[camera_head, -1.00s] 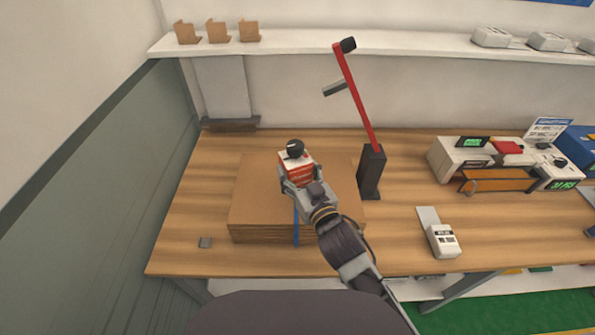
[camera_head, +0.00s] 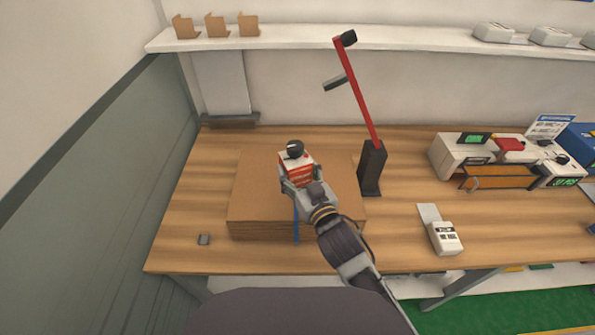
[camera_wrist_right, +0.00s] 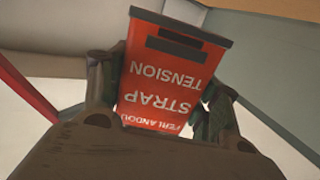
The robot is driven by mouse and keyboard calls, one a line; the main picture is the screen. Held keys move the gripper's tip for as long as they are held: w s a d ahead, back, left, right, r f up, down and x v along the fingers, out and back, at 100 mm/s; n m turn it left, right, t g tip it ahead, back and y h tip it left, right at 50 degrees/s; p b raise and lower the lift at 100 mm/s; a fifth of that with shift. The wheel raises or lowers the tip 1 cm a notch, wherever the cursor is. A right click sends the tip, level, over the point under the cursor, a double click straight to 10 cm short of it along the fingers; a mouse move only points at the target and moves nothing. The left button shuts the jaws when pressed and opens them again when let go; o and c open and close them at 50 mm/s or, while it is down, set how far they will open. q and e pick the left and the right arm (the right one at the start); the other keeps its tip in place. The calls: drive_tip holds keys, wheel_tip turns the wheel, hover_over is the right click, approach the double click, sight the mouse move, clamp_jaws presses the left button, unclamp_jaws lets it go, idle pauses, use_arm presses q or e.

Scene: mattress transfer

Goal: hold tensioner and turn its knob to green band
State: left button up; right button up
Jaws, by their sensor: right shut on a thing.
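The tensioner (camera_head: 298,173) is a red and white box with a black knob (camera_head: 294,149) on top. My right gripper (camera_head: 298,184) is shut on the tensioner, with a finger on each side of it, over the stack of brown cardboard (camera_head: 250,205). In the right wrist view the tensioner's red face (camera_wrist_right: 165,85) reads "STRAP TENSION" upside down, between the fingers. A blue strap (camera_head: 296,222) hangs down the front of the stack below the gripper. The knob's mark and any green band are too small to make out. My left gripper is not in view.
A red lever on a black stand (camera_head: 371,170) rises just right of the stack. A white handheld device (camera_head: 444,238) and white machines (camera_head: 465,155) are farther right. The wooden table between is clear.

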sight(301, 188)
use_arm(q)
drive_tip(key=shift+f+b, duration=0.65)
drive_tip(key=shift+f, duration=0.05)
use_arm(e)
drive_tip(key=shift+f, duration=1)
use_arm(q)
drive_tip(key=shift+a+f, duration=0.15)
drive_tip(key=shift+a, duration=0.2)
use_arm(e)
drive_tip(key=shift+f, duration=0.25)
drive_tip(key=shift+f+b, duration=0.3)
drive_tip(key=shift+b, duration=0.05)
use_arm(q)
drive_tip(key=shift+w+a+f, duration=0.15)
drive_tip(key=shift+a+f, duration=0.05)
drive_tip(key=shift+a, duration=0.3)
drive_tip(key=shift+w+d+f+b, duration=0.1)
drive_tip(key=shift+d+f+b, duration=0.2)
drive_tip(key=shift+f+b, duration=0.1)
use_arm(e)
drive_tip(key=shift+f, duration=0.65)
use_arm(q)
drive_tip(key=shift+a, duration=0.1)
use_arm(e)
drive_tip(key=shift+f, duration=0.15)
